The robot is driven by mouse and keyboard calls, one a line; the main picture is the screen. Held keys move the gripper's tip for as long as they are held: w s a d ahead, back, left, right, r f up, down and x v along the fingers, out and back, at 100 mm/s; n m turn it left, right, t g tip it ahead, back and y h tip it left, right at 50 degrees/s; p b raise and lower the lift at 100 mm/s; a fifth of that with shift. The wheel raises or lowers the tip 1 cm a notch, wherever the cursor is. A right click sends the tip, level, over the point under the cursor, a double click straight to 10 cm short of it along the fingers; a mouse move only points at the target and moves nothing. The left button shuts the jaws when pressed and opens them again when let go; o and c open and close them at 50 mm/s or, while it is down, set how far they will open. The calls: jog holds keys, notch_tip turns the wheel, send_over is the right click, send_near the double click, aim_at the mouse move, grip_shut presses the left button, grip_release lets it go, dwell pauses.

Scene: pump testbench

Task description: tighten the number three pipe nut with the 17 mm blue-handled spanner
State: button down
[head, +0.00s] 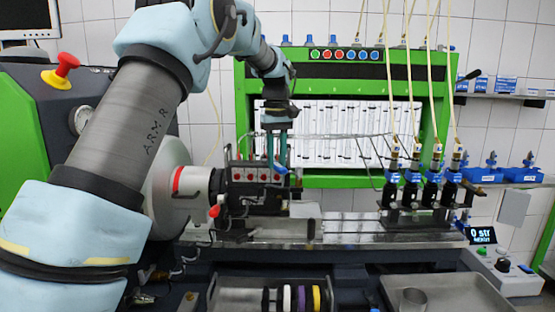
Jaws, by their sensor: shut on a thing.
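My gripper (277,163) points down at the right end of the pump (250,186), its two teal fingers close together. A small blue piece (281,170) shows at the fingertips; it looks like the blue handle of the spanner, and the gripper is shut on it. The spanner's jaw is not visible, so I cannot tell whether it sits on a nut. Thin metal pipes (345,137) run from above the pump toward the injectors at right. The individual pipe nuts are too small to tell apart, and the number three nut cannot be made out.
Several injectors (411,190) with blue collars and pale hoses stand at right. A green frame (340,70) with glass tubes rises behind. Black, white, purple and yellow handles (300,298) lie in a front tray. A metal tray (445,294) and a display (481,235) are at right.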

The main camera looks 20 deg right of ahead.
jog(key=shift+w, duration=0.4)
dwell(0.4)
jog(key=shift+a, duration=0.2)
dwell(0.7)
jog(key=w+a+m, duration=0.3)
jog(key=a+m, duration=0.3)
jog(key=m, duration=0.4)
jog(key=shift+a, duration=0.25)
dwell(1.1)
jog(key=shift+w, duration=0.2)
jog(key=shift+s+d, duration=0.15)
jog(key=shift+s, duration=0.05)
jog(key=shift+s+d+n, duration=0.15)
jog(key=shift+s+n, duration=0.05)
jog(key=shift+n, duration=0.3)
